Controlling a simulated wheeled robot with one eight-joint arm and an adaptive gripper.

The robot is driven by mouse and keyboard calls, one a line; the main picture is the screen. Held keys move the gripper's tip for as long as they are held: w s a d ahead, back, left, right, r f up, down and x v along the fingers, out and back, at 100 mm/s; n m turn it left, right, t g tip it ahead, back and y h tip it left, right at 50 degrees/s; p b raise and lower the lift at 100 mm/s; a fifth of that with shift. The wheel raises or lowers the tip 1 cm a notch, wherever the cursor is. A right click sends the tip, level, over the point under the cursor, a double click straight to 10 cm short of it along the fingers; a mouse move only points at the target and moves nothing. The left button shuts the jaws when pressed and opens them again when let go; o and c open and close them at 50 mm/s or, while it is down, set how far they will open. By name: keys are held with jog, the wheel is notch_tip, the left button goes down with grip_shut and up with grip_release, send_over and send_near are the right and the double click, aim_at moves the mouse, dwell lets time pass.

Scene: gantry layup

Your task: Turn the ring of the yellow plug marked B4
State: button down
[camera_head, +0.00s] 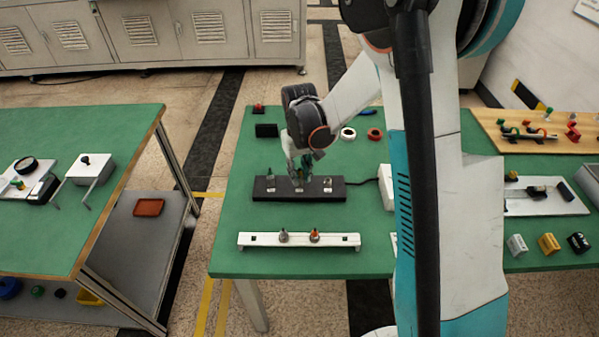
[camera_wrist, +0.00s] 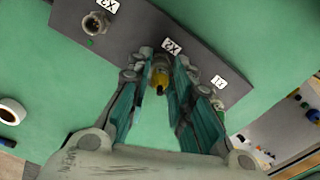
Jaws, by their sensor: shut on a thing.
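My gripper (camera_wrist: 163,62) is shut on a yellow plug (camera_wrist: 160,80), one finger on each side of it. The plug sits at the middle socket of a dark panel (camera_wrist: 130,32), beside the label X2 (camera_wrist: 171,46). The fingers hide most of the plug and its ring, and I cannot read any mark on it. I cannot tell whether it is fully seated. In the head view my gripper (camera_head: 299,174) points down over the middle of the dark panel (camera_head: 334,195), which lies on the green table (camera_head: 228,215).
An empty metal socket (camera_wrist: 95,23) stands by the label X3 (camera_wrist: 107,5). A white box (camera_head: 387,187) stands to the panel's right, with a cable.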

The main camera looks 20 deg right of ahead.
jog(key=m, duration=0.5)
jog(key=shift+m, duration=0.3)
jog(key=m, duration=0.5)
jog(key=shift+m, duration=0.3)
jog(key=c, duration=1.4)
grip_release()
notch_tip(320, 180, up, 12)
jog(key=shift+r, duration=0.1)
